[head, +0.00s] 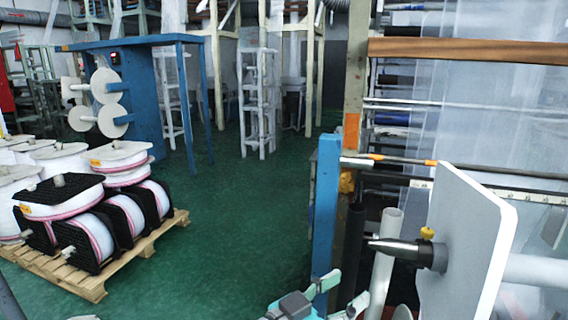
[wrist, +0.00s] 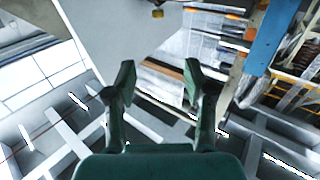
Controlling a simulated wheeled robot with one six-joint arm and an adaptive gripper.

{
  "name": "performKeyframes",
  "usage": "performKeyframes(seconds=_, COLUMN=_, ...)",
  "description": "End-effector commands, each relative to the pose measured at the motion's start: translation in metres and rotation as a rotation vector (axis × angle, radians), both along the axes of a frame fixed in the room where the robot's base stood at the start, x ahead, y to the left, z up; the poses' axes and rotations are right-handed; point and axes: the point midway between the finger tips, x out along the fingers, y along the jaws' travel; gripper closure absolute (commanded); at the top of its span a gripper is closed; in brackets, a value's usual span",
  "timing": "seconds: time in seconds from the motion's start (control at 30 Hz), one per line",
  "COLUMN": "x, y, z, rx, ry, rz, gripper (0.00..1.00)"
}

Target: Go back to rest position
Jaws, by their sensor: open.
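My gripper shows in the wrist view (wrist: 158,85) with its two green fingers apart and nothing between them. Behind the fingers, the wrist view shows a pale flat panel, film-machine framing and the ceiling structure. In the head view, part of my arm and gripper (head: 318,292) shows at the bottom, right of centre, low in front of the blue post. The gripper's fingertips are hard to make out there.
A large white plate (head: 470,240) with a dark-tipped shaft (head: 400,250) stands at the right. A blue post (head: 326,205) rises beside the film machine. A pallet (head: 85,282) with several white film rolls is at the left. Green floor (head: 235,215) is clear in the middle.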

Motion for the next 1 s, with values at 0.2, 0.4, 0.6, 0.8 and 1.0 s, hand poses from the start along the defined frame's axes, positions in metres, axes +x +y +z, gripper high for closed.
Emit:
performKeyframes(seconds=0.2, x=0.006, y=-0.007, z=-0.017, rx=-0.044, ry=0.037, rz=0.044, gripper=0.47)
performKeyframes(seconds=0.4, x=0.012, y=-0.014, z=-0.041, rx=-0.098, ry=0.088, rz=0.107, gripper=0.47)
performKeyframes(seconds=0.6, x=0.017, y=-0.025, z=-0.079, rx=-0.168, ry=0.163, rz=0.204, gripper=0.47)
performKeyframes(seconds=0.8, x=0.011, y=-0.040, z=-0.143, rx=-0.252, ry=0.277, rz=0.363, gripper=0.47)
performKeyframes(seconds=1.0, x=-0.013, y=-0.054, z=-0.209, rx=-0.296, ry=0.379, rz=0.538, gripper=0.47)
